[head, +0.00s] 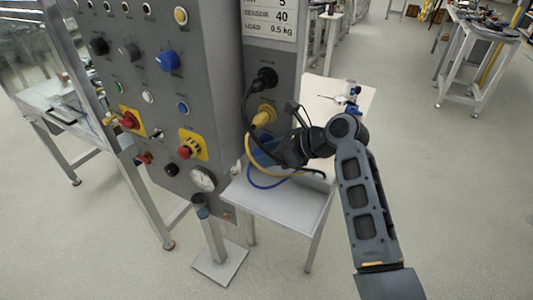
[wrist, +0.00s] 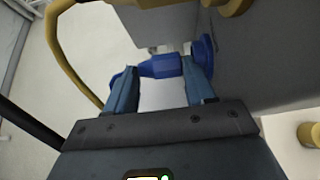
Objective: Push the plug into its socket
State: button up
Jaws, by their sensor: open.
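A blue plug (wrist: 163,68) lies crosswise at the fingertips of my gripper (wrist: 163,85) in the wrist view. The gripper is open, with one finger near each end of the plug. The round blue socket (wrist: 207,48) is on the grey panel, just beyond the right finger. That finger hides where plug and socket face each other, so I cannot tell how deep the plug sits. In the head view my gripper (head: 283,150) is at the panel's right side, low down, and largely hides the plug. A blue cable (head: 262,185) hangs in a loop below.
A black plug (head: 263,80) and a yellow plug (head: 263,116) sit above on the same panel face, their cables hanging close to my gripper. A pale shelf (head: 290,212) is below. The control panel (head: 130,80) with buttons stands left. Open floor (head: 440,190) lies right.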

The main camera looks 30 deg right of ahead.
jog(key=shift+o, duration=0.4)
jog(key=w+v, duration=0.1)
jog(key=v, duration=0.6)
jog(key=shift+d+h, duration=0.3)
jog(key=shift+d, duration=0.1)
jog(key=shift+s+d+r, duration=0.15)
jog(key=shift+s+r, duration=0.2)
jog(key=shift+s, duration=0.35)
jog(key=shift+s+f, duration=0.15)
